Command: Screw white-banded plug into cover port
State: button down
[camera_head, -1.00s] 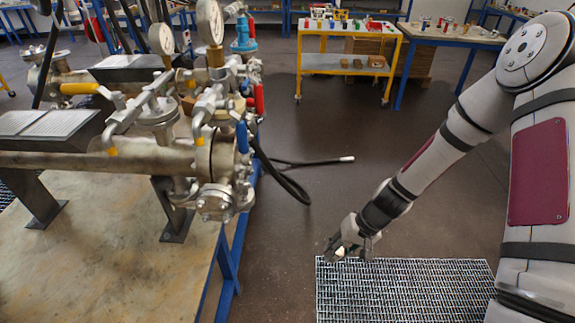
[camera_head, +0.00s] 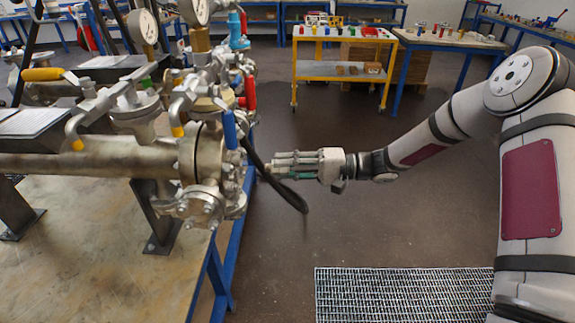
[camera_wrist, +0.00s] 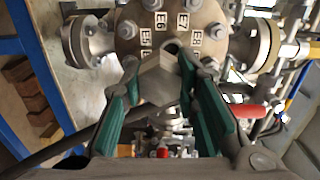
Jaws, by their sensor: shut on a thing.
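My gripper (camera_head: 278,168) is shut on a metallic plug, with its fingers pointing left toward the vessel end. In the wrist view, the grey faceted plug (camera_wrist: 160,82) sits between the green-padded fingers of my gripper (camera_wrist: 162,88). Its white band cannot be made out. The round cover (camera_wrist: 150,15) lies beyond the plug, with labels E5, E6, E7 and E8 and bolts at its rim. A dark round opening shows at the plug's far end; I cannot tell whether it belongs to the plug or a port. Whether the plug touches the cover is unclear.
Valves with a blue handle (camera_head: 229,129) and a red handle (camera_head: 250,92) crowd the vessel end. A yellow cart (camera_head: 345,70) stands behind. The floor right of the bench (camera_head: 100,240) is largely clear, with a grating (camera_head: 400,295) in front.

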jog(key=shift+w+d+r, duration=0.1)
jog(key=shift+w+r, duration=0.4)
jog(key=shift+r, duration=0.25)
jog(key=shift+a, duration=2.45)
jog(key=shift+a, duration=1.05)
jog(key=shift+w, duration=0.1)
